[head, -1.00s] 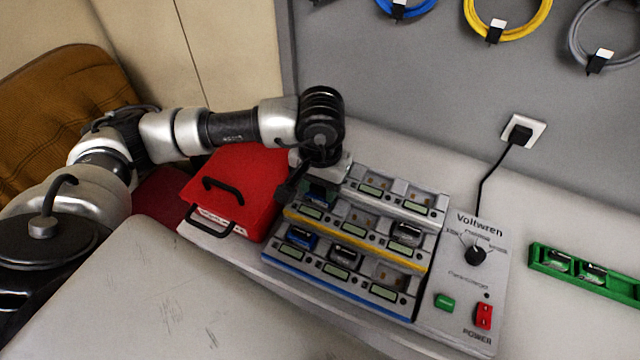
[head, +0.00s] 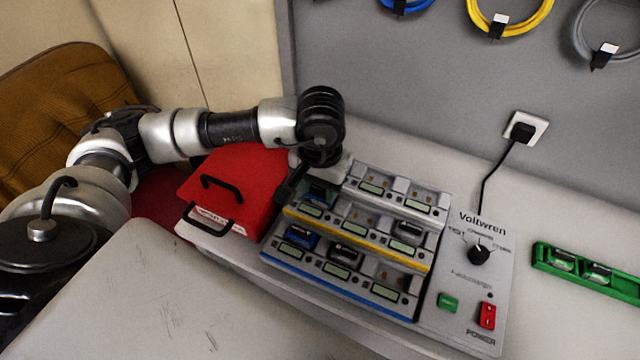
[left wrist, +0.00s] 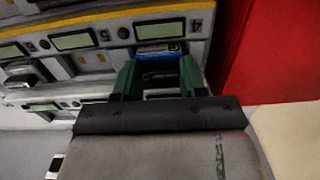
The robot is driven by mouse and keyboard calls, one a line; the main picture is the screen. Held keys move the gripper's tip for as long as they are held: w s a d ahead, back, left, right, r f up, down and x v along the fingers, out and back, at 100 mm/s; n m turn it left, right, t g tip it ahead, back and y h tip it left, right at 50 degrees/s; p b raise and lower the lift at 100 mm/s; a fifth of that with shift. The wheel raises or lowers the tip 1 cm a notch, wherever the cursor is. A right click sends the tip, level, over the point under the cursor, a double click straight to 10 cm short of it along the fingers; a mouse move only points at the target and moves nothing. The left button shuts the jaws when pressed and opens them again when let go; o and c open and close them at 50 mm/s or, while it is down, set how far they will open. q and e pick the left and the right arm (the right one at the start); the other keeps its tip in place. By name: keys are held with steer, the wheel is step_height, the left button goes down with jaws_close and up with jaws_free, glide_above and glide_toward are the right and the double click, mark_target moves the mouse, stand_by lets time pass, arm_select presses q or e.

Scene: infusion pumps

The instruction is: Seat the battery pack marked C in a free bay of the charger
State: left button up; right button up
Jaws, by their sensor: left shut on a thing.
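The charger (head: 345,290) has three stepped rows of bays. My left gripper (head: 316,186) is over the left bay of its middle, yellow-edged row. In the left wrist view its green-padded fingers (left wrist: 160,78) are shut on a dark battery pack with a blue end (left wrist: 158,54), at the bay marked 4. The mark on this pack is too small to read surely, and I cannot tell how deep it sits. Other packs sit in the middle row's right bay (head: 408,232), the front row's left bay (head: 300,237) and middle bay (head: 348,254). My right gripper is not in view.
A red case (head: 235,180) stands close on the charger's left. The control panel (head: 462,285) with knob and switches adjoins its right side. The middle row's centre bay and the front row's right bay look empty.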

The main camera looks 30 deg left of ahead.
arm_select(q)
steer(key=shift+f+b, duration=0.2)
steer(key=shift+b, duration=0.2)
steer(key=o, duration=1.1)
steer(key=shift+o, duration=0.2)
step_height(320, 180, up, 11)
steer(key=b, duration=0.2)
